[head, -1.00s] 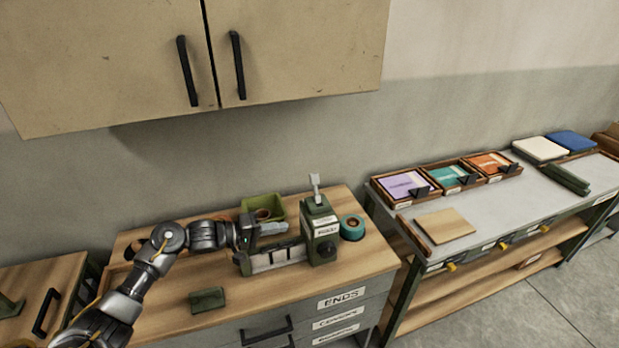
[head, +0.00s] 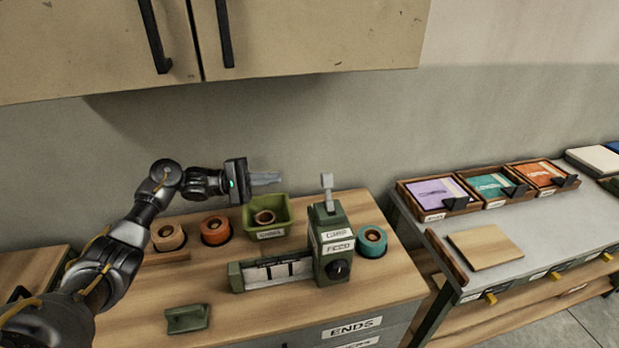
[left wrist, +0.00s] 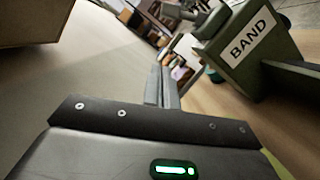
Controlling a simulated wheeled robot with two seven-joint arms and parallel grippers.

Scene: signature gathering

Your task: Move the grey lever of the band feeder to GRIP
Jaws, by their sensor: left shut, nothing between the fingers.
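The band feeder (head: 330,245) is a green box standing on the wooden bench top, with GRIP and FEED labels on its front and a dark knob below them. Its grey lever (head: 327,187) stands up from the top, close to upright. I cannot tell which label it is set to. My left gripper (head: 281,178) is shut and empty, in the air left of the lever and apart from it, at about its height in the picture. In the left wrist view the shut fingers (left wrist: 160,88) point toward the background, left of the feeder's BAND label (left wrist: 250,38). My right gripper is out of view.
A green bin (head: 267,228) with a roll in it stands behind the feeder's track (head: 270,272). A green block (head: 187,318) lies in front. Cabinets (head: 290,40) hang above.

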